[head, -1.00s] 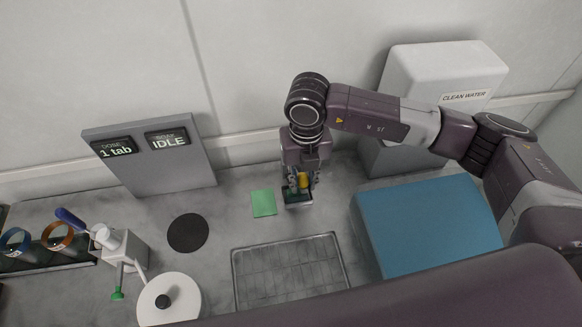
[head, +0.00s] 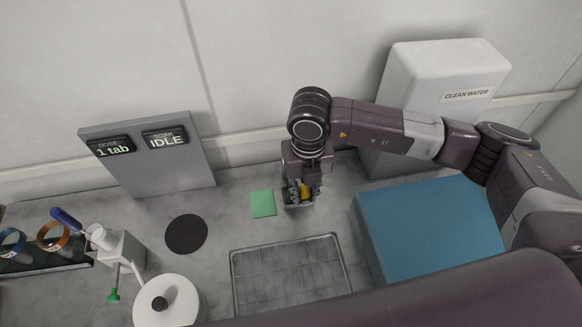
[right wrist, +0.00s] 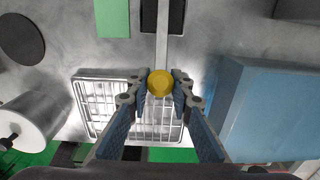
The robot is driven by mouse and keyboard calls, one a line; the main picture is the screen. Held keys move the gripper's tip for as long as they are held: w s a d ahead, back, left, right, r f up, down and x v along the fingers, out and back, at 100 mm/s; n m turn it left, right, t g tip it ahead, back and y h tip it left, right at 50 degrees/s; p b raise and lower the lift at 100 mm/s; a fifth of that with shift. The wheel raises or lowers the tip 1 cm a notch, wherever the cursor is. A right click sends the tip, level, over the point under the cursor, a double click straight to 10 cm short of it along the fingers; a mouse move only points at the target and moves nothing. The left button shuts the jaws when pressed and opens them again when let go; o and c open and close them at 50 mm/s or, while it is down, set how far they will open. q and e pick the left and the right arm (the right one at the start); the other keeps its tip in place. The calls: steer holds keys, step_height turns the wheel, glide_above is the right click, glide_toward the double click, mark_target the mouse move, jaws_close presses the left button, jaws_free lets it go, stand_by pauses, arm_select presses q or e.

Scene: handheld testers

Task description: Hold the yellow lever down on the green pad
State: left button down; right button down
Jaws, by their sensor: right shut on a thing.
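The yellow lever's round knob (right wrist: 161,83) sits between the fingertips of my right gripper (right wrist: 160,92), which is shut on it. A grey bar (right wrist: 162,35) runs from the knob up the wrist picture. In the head view the yellow part (head: 306,191) shows among the fingers of my right gripper (head: 299,194), which points down close to the counter. The fingers hide much of what is under them there. The flat green pad (head: 263,203) lies bare just left of the gripper, apart from it; it also shows in the wrist view (right wrist: 112,18). My left gripper is not in view.
A wire rack (head: 233,285) lies in front of the gripper and a blue block (head: 425,225) to its right. A clean water tank (head: 445,70) stands behind. Left are a black disc (head: 186,234), a white lidded pot (head: 185,305) and a display panel (head: 150,165) reading IDLE.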

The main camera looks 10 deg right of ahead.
mark_target(306, 202)
steer(key=shift+s+f, duration=0.1)
steer(key=shift+s+f+b, duration=0.35)
steer(key=shift+f+b, duration=0.1)
steer(key=shift+f, duration=0.15)
steer(key=shift+s+f+b, duration=0.35)
steer(key=shift+f+b, duration=0.1)
steer(key=shift+f, duration=0.2)
steer(key=shift+s+f+b, duration=0.25)
steer(key=shift+f+b, duration=0.3)
steer(key=shift+f, duration=0.05)
steer(key=shift+s+f+b, duration=0.25)
steer(key=shift+f+b, duration=0.25)
steer(key=shift+f, duration=0.15)
steer(key=shift+s+f+b, duration=0.2)
steer(key=shift+f+b, duration=0.4)
steer(key=shift+f, duration=0.05)
steer(key=shift+s+f+b, duration=0.15)
steer(key=shift+f+b, duration=0.95)
steer(key=shift+w+r, duration=0.15)
stand_by(1.0)
